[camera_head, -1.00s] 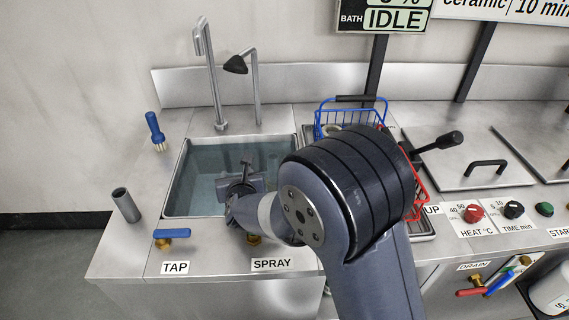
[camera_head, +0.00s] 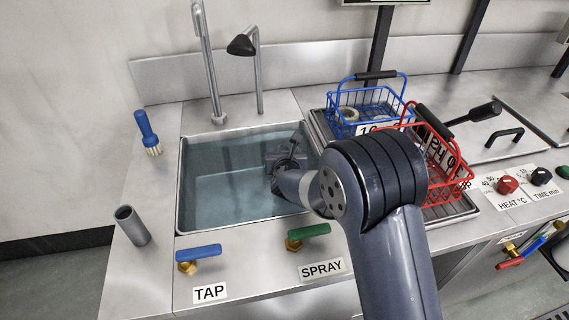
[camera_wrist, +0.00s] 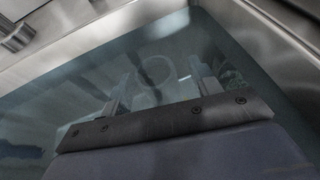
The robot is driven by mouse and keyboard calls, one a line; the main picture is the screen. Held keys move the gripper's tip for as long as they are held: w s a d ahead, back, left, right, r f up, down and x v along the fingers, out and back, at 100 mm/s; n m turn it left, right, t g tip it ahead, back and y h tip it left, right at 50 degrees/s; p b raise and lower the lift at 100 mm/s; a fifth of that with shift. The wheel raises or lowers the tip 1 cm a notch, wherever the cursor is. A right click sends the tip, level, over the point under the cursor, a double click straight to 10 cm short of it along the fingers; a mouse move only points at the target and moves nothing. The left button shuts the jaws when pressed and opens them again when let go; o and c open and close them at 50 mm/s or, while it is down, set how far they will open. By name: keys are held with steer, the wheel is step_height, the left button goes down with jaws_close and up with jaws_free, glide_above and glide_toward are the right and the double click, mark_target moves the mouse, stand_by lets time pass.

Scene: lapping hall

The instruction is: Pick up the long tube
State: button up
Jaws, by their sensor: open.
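A grey, open-topped tube (camera_head: 132,226) stands on the steel counter left of the sink in the head view; I cannot tell whether it is the long tube of the task. My gripper (camera_head: 288,158) is over the right rear part of the water-filled sink (camera_head: 228,185), far to the right of that tube. In the wrist view my gripper's two fingers (camera_wrist: 162,88) are apart with nothing visibly held. A faint curved shape (camera_wrist: 158,72) shows between them, too blurred to identify.
A blue basket (camera_head: 362,112) and a red basket (camera_head: 440,165) stand right of the sink. A tall tap (camera_head: 211,70) and spray head (camera_head: 243,45) rise behind it. A blue brush (camera_head: 147,132) stands at the left. Blue and green valve handles line the front.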

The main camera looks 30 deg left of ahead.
steer(key=shift+w+a+f, duration=0.1)
steer(key=shift+w, duration=0.05)
steer(key=shift+c, duration=0.3)
steer(key=c, duration=1.1)
